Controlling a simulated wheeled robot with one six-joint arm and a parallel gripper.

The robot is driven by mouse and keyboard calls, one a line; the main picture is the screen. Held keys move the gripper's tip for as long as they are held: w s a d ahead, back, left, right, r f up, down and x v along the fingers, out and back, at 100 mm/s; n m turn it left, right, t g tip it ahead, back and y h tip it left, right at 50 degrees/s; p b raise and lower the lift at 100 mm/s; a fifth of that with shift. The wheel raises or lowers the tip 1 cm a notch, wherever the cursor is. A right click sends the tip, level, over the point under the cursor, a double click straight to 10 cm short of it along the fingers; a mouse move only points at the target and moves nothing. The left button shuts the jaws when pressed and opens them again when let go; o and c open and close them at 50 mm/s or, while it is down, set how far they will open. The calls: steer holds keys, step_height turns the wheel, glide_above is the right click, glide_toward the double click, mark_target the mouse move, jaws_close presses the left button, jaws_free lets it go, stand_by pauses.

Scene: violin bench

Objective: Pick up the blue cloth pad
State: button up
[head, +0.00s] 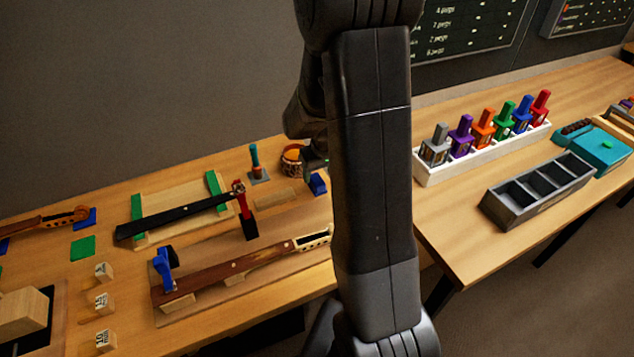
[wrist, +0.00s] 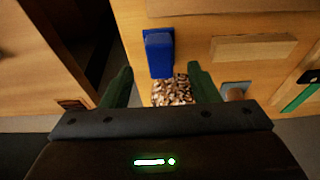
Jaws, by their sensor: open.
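A blue pad-like piece (wrist: 158,53) stands out on the wood in the wrist view, just beyond my gripper (wrist: 160,67). My gripper is open, with one dark green finger on each side and no object held. In the head view a small blue piece (head: 318,184) shows at the left edge of my arm, partly hidden by it; it appears to be the same one. My arm hides most of my gripper in that view. Other flat blue pieces lie by the scroll (head: 85,215) of a violin neck at the left.
A brown-and-white patterned container (wrist: 172,91) sits between my fingers in the wrist view, near the blue piece; a woven round pot (head: 292,158) shows in the head view. A wooden block (wrist: 253,48) lies to the right. A bottle rack (head: 428,172) stands at the right.

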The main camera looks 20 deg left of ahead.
mark_target(317, 179)
steer(key=shift+x, duration=1.65)
steer(key=shift+a, duration=0.1)
steer(key=c, duration=1.1)
steer(key=shift+o, duration=0.2)
step_height(317, 179, up, 10)
steer(key=shift+b, duration=0.35)
steer(key=shift+o, duration=0.4)
